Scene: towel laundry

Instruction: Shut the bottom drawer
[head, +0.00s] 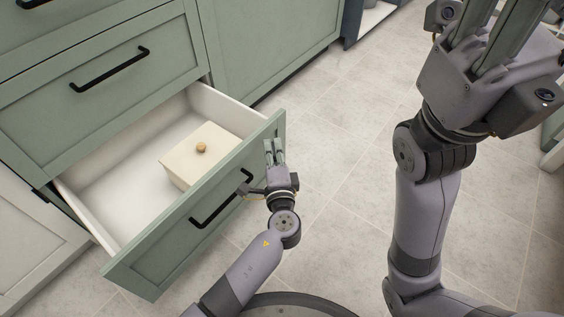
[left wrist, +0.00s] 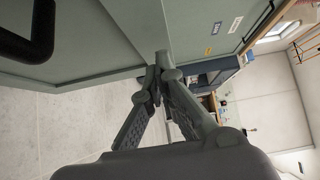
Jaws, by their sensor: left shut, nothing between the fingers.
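The bottom drawer (head: 180,212) is pulled far out of the green cabinet. Its front panel has a black bar handle (head: 221,198). Inside lies a cream box with a small round wooden knob (head: 201,147). My left gripper (head: 273,146) is shut and empty, at the right end of the drawer front, on its outer side. I cannot tell whether it touches the panel. In the left wrist view, the closed fingertips (left wrist: 160,72) are close to the green panel, with a black handle (left wrist: 30,38) at the upper left. My right gripper (head: 492,32) is raised at the upper right, its fingertips cut off.
A shut drawer with a black handle (head: 110,69) is above the open one. A green cabinet door (head: 262,42) stands to its right. Pale tiled floor (head: 335,110) is clear between the drawer and my right arm. A dark unit (head: 362,20) stands at the back.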

